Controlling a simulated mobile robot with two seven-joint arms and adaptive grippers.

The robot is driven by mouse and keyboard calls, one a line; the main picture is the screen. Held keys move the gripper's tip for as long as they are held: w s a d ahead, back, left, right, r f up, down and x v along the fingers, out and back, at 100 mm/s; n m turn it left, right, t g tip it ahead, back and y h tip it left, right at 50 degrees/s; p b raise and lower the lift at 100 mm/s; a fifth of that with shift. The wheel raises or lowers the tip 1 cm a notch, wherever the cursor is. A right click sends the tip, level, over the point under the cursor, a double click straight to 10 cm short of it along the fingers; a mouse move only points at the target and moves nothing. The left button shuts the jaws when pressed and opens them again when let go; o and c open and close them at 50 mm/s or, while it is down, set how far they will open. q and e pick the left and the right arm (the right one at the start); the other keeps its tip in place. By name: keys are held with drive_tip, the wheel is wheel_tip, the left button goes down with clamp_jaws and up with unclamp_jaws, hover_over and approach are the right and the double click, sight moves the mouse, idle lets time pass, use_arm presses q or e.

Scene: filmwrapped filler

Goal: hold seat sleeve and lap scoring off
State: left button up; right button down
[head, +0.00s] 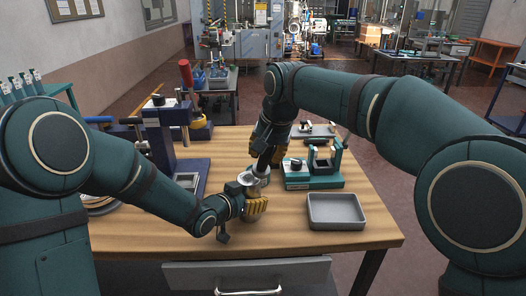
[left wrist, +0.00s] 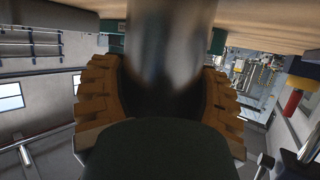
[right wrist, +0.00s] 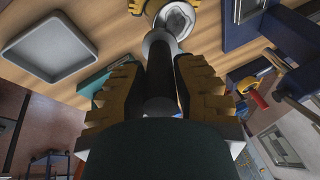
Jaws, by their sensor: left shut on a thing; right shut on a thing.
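The seat sleeve (head: 257,176) is a shiny metal cylinder above the near middle of the wooden table. My left gripper (head: 254,203) is shut around it; in the left wrist view the sleeve (left wrist: 170,45) fills the gap between the yellow-brown fingers. My right gripper (head: 264,150) is above, shut on the lap, a dark rod with a pale metal end (right wrist: 159,45). In the right wrist view the lap's end meets or overlaps the sleeve's open top (right wrist: 178,20). I cannot tell how deep it sits. The scoring inside is hidden.
A grey tray (head: 336,223) stands at the table's front right, looking empty. A teal fixture (head: 315,183) stands behind it, close to my right gripper. A dark blue press (head: 160,145) stands at the left. The table's front middle is clear, above a grey drawer (head: 250,275).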

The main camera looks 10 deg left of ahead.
drive_tip(key=s+a, duration=0.2)
drive_tip(key=a, duration=0.3)
drive_tip(key=shift+s+a, duration=0.15)
drive_tip(key=shift+a, duration=0.25)
drive_tip(key=shift+f, duration=0.1)
idle(0.3)
wheel_tip(320, 180, up, 6)
idle(0.7)
wheel_tip(320, 180, up, 3)
drive_tip(key=shift+r, duration=0.1)
idle(0.4)
idle(0.5)
